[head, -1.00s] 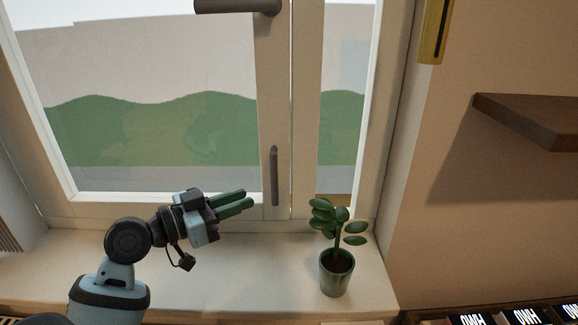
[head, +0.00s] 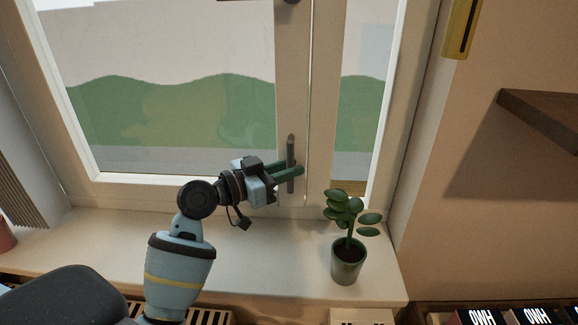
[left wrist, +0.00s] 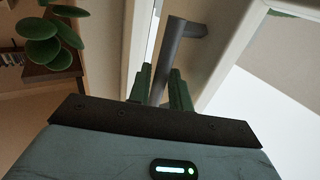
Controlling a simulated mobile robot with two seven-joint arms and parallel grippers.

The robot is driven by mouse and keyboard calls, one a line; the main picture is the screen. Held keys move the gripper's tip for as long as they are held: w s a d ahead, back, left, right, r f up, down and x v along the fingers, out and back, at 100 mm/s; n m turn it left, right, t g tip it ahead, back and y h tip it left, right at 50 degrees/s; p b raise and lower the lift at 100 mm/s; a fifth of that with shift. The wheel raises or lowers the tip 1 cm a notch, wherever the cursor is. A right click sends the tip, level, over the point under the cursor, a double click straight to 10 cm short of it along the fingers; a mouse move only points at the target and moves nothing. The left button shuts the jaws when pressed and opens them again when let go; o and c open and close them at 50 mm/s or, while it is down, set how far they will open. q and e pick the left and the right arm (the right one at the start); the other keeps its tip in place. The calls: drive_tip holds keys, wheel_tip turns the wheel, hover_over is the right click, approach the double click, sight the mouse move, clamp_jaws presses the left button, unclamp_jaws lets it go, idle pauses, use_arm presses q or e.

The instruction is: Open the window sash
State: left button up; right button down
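The window sash (head: 190,184) is a white frame around a large pane and looks closed in its frame. A grey vertical bar handle (head: 290,180) is on its right stile, low down; it also shows in the left wrist view (left wrist: 177,50). My left gripper (head: 293,168) is at this handle, its two green fingers pointing right. In the left wrist view, the fingers (left wrist: 162,88) lie on either side of the bar, with a slight gap showing on one side. The fingers look parted, not clamped. My right gripper is not in view.
A potted plant (head: 347,262) stands on the windowsill (head: 270,262), right of and below my left gripper. A dark wooden shelf (head: 545,118) and a yellow object (head: 461,28) are on the right wall. The middle of the sill is clear.

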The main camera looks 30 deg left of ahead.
use_arm(q)
drive_tip(key=shift+w+d, duration=0.2)
drive_tip(key=shift+w, duration=0.15)
drive_tip(key=shift+c, duration=0.4)
clamp_jaws()
drive_tip(key=shift+f, duration=0.1)
